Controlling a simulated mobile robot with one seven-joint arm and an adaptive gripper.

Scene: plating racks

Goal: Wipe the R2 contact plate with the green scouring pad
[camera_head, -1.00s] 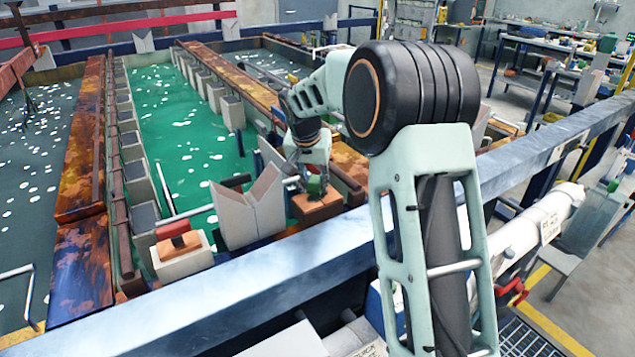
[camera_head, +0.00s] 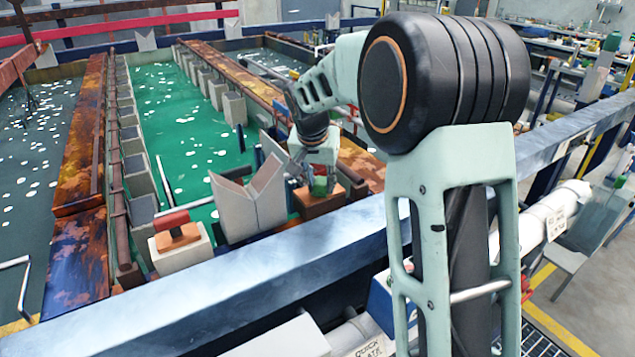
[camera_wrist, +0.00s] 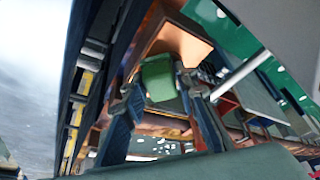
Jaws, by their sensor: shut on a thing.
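My gripper (camera_head: 318,170) is shut on the green scouring pad (camera_head: 320,186), which points down between the fingers. The pad is over a copper-coloured contact plate (camera_head: 312,206) on the near rim of the green tank. In the wrist view the pad (camera_wrist: 160,80) shows between the fingertips of my gripper (camera_wrist: 158,98), with the orange-copper plate (camera_wrist: 178,38) just beyond it. The pad looks very near or touching the plate; I cannot tell which. No R2 label is legible.
A grey V-shaped saddle (camera_head: 250,205) stands just left of the plate. Farther left is a pale block (camera_head: 182,255) with a copper top and red handle (camera_head: 171,221). A blue-grey rail (camera_head: 215,290) crosses in front. Green liquid (camera_head: 180,135) lies behind.

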